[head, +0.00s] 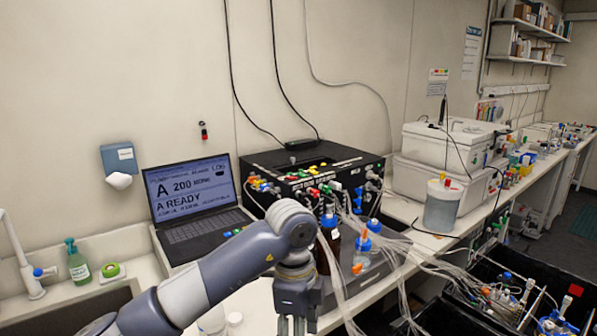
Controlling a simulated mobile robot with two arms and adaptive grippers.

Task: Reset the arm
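My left arm (215,270) reaches in from the lower left in the head view. Its elbow-like joint stands high over the bench, and the wrist points straight down. My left gripper (291,326) is at the bottom edge of the picture. The fingertips are cut off, so I cannot tell if it is open or holds anything. It is in front of the brown bottle (323,258) and a clear blue-capped bottle (362,250). My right arm and gripper are not in view.
A laptop (190,225) reading "A READY" stands behind my arm. A black box (300,160) with coloured connectors is behind the bottles. Clear tubes (400,250) run right to a black tray (540,270). A sink (70,312) is at the lower left.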

